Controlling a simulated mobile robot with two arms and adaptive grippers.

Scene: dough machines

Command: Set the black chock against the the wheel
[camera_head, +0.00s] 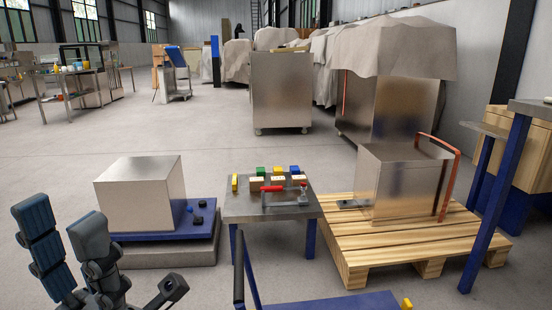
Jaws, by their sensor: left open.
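My left gripper (60,222) is at the bottom left, with its two dark padded fingers pointing up and spread apart, empty. I cannot surely pick out the black chock. Two small black pieces (198,220) show at the right end of a blue base (150,236) under a metal box, and I cannot tell whether either is the chock. A small dark item (349,204) lies on the wooden pallet beside another metal box. The wheel to be chocked cannot be made out clearly. My right gripper is not in view.
A low table (240,210) with coloured blocks and a red-handled tool stands in the middle. A blue cart (335,303) with a dark upright bar is in front. The wooden pallet (415,240) and a blue post (495,205) are at the right. Open floor lies behind.

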